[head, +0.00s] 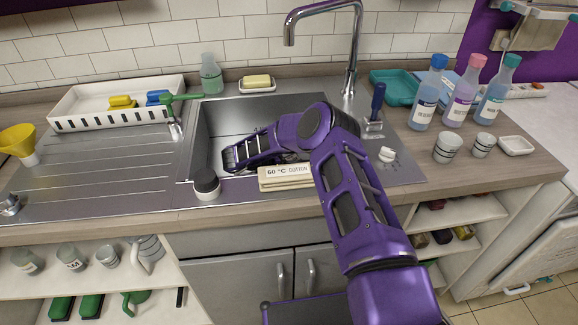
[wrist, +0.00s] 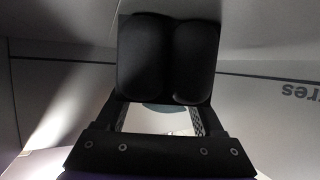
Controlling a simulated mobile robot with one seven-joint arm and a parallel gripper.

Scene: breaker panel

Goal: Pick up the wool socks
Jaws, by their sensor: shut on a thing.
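I cannot make out wool socks in either view. My gripper (head: 240,156) is low in the steel sink basin (head: 212,125), at the end of my purple arm. In the wrist view, two black rounded shapes, apparently the gripper's fingers (wrist: 168,58), lie side by side with almost no gap. My gripper is shut; what it holds is hidden or too dark to tell. Grey surfaces surround the fingers, with upside-down dark print (wrist: 298,92) at the right.
A dark-capped jar (head: 206,184) and a "60 °C cotton" labelled block (head: 286,176) stand at the sink's front edge. The tap (head: 351,60) rises behind. Several bottles (head: 461,92) stand at the right, a white rack (head: 70,122) at the left.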

